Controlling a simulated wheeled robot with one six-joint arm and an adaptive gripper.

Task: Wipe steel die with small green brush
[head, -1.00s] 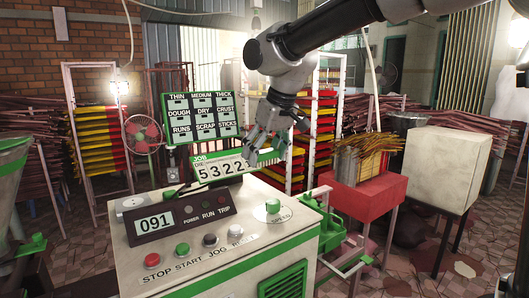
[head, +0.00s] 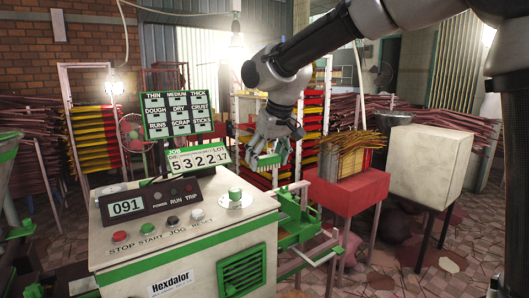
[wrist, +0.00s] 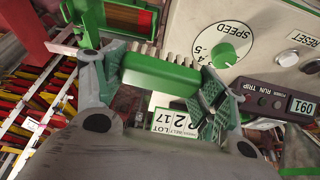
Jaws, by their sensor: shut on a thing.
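My gripper (head: 270,150) is shut on the small green brush (head: 263,161), held in the air beyond the control cabinet, just right of the job sign. In the wrist view, the green brush (wrist: 160,78) lies crosswise between my gripper's fingers (wrist: 158,88), with its pale bristles pointing to the top of the picture, away from my palm. The bristles touch nothing that I can make out. I cannot pick out the steel die with certainty in either view.
The cabinet (head: 190,245) with its speed knob (head: 235,195) stands close below. The job sign (head: 197,158) and a board (head: 178,113) rise behind it. A green frame (head: 300,220) is at its right. A red stand (head: 347,190) holds incense sticks (head: 350,155).

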